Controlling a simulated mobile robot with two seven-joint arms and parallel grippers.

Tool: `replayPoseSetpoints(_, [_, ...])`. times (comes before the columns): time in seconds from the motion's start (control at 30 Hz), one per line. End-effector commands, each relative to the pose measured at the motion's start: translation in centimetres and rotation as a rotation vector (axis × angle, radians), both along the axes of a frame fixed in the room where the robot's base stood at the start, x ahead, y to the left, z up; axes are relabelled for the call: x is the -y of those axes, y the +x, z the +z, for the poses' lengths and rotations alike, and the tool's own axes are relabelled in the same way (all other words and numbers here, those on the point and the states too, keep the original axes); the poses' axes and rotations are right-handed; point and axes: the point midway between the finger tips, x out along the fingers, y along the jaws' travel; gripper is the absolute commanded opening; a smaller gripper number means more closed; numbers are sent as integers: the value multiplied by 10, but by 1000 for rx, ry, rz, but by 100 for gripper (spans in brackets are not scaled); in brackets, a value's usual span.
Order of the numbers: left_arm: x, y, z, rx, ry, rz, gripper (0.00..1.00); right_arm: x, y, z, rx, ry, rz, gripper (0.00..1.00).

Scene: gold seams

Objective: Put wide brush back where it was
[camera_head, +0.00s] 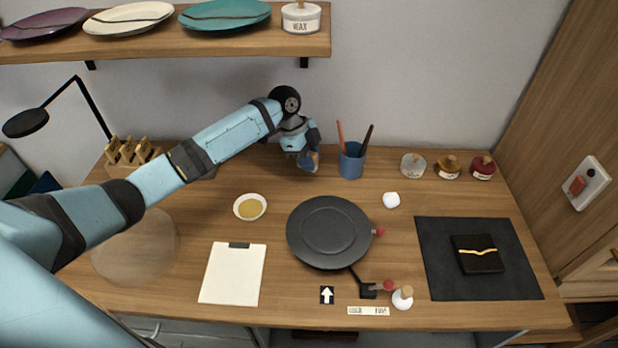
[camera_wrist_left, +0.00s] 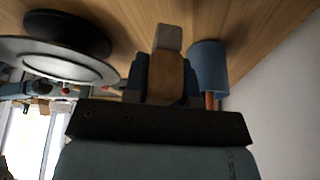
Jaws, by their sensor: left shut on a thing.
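My left gripper (camera_head: 308,158) is near the back of the desk, just left of the blue cup (camera_head: 351,163). It is shut on the wide brush, whose brown body (camera_wrist_left: 166,78) shows between the fingers in the left wrist view, with a pale grey end (camera_wrist_left: 168,38) pointing away from the gripper. In the head view the brush is mostly hidden by the gripper. The blue cup stands upright with two thin handles in it, and it also shows close beside the gripper in the left wrist view (camera_wrist_left: 208,66). My right gripper is not in view.
A black turntable (camera_head: 329,232) stands mid-desk, with a small dish (camera_head: 250,207) to its left. A wooden rack (camera_head: 130,152) is at the back left. Several small jars (camera_head: 447,167) stand right of the cup. A dark mat (camera_head: 440,270) lies at right.

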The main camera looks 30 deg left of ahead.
Motion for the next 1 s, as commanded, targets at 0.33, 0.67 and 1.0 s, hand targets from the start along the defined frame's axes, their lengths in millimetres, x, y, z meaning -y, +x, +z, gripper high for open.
replayPoseSetpoints(0.33, [1, -1, -46, -3, 1, 1, 6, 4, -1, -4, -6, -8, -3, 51])
replayPoseSetpoints(0.67, [0, 0, -60, 1, 1, 0, 6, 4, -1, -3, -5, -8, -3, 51])
replayPoseSetpoints(1.0, [0, -1, -63, 0, 1, 0, 51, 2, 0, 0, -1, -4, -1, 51])
